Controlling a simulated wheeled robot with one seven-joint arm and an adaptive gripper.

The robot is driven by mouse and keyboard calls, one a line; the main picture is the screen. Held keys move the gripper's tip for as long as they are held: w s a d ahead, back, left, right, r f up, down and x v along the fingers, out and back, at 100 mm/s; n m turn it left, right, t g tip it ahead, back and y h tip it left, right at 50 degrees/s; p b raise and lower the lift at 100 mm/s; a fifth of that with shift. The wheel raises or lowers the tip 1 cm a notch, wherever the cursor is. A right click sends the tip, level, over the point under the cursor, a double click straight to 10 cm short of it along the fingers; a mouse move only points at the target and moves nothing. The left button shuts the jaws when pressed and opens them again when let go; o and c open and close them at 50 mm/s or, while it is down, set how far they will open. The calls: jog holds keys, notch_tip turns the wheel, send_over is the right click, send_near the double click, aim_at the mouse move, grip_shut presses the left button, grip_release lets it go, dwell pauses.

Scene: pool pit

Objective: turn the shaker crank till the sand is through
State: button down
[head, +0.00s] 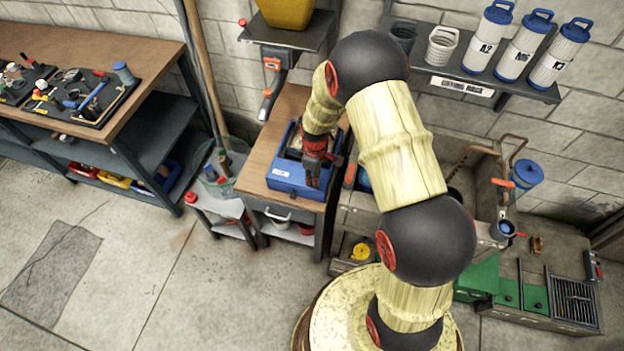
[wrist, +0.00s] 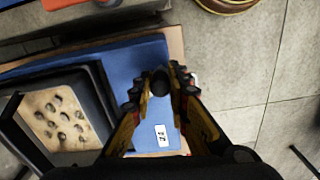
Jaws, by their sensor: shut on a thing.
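The shaker (head: 285,180) is a blue box on a small wooden-topped bench in the head view. It also shows in the wrist view (wrist: 120,62) with a black-framed tray (wrist: 92,82). In the tray lies pale sand (wrist: 42,102) with several dark stones on it. My gripper (head: 314,178) is over the box's right front part, pointing down. In the wrist view its fingers stand on either side of a round black crank knob (wrist: 160,84) and close on it. The crank's arm is hidden under the knob and fingers. A white label (wrist: 163,135) is on the blue top.
A yellow hopper (head: 287,12) stands on a shelf behind the shaker. A workbench (head: 140,72) with tools is at the left. A rack (head: 470,72) with labelled white canisters is on the back wall at right. Open floor (head: 200,290) lies at the front left.

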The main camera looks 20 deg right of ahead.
jog(key=shift+w+d+r+n, duration=0.1)
jog(key=shift+d+n, duration=0.25)
jog(key=shift+n, duration=0.7)
jog(key=shift+w+d+n, duration=0.1)
jog(key=shift+d+n, duration=0.2)
jog(key=shift+n, duration=0.75)
jog(key=c, duration=1.7)
grip_release()
notch_tip(320, 180, up, 12)
jog(key=shift+f, duration=0.1)
